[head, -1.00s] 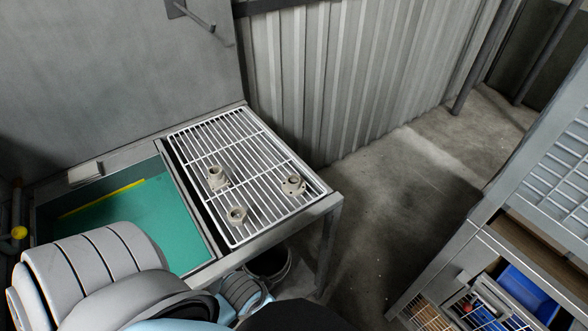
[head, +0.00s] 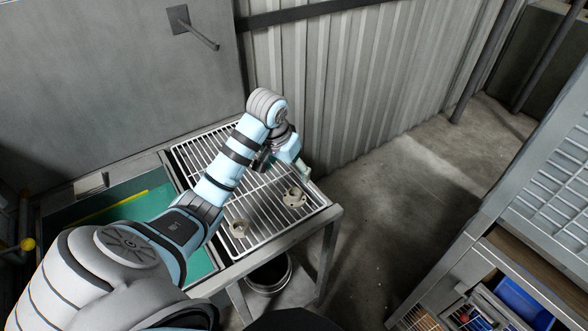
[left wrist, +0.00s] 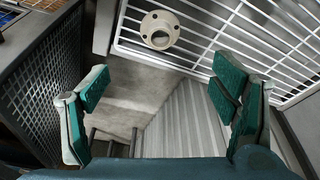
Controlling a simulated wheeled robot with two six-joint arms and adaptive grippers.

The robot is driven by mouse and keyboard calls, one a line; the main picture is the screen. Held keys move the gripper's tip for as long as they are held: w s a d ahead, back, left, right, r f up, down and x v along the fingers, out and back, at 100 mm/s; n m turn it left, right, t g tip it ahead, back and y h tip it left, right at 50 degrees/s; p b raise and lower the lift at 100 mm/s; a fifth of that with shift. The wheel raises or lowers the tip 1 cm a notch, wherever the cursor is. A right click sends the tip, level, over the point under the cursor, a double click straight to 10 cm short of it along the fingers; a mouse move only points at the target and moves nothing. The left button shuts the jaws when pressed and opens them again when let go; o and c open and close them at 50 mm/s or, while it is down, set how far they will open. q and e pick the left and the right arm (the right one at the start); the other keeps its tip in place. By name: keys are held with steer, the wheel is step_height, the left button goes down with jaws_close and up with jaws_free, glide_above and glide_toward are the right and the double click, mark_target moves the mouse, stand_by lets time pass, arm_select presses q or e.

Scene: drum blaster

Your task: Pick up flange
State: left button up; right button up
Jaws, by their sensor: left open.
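Two beige flanges show on the white wire rack (head: 262,215): one flange (head: 294,197) near the right edge and another flange (head: 238,228) near the front. A third one seen earlier is hidden behind my left arm. My left gripper (head: 302,172) is over the right side of the rack, just beyond the right flange. In the left wrist view, the gripper (left wrist: 163,82) is open and empty, with green pads wide apart. One flange (left wrist: 160,30), with a round holed rim, sits on the rack ahead of the fingers, apart from them. My right gripper is out of view.
A green-bottomed basin (head: 120,212) adjoins the rack on the left. A corrugated wall (head: 340,80) stands close behind the rack. A dark bucket (head: 268,275) is below. Open floor (head: 400,220) separates the rack from a shelf with a blue bin (head: 522,300).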

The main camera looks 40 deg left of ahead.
mark_target(294, 192)
arm_select(q)
steer(key=b+x, duration=0.2)
steer(key=x, duration=1.1)
steer(key=shift+a+f, duration=0.1)
steer(key=shift+f, duration=0.15)
steer(key=c, duration=1.5)
steer(key=shift+r, duration=0.1)
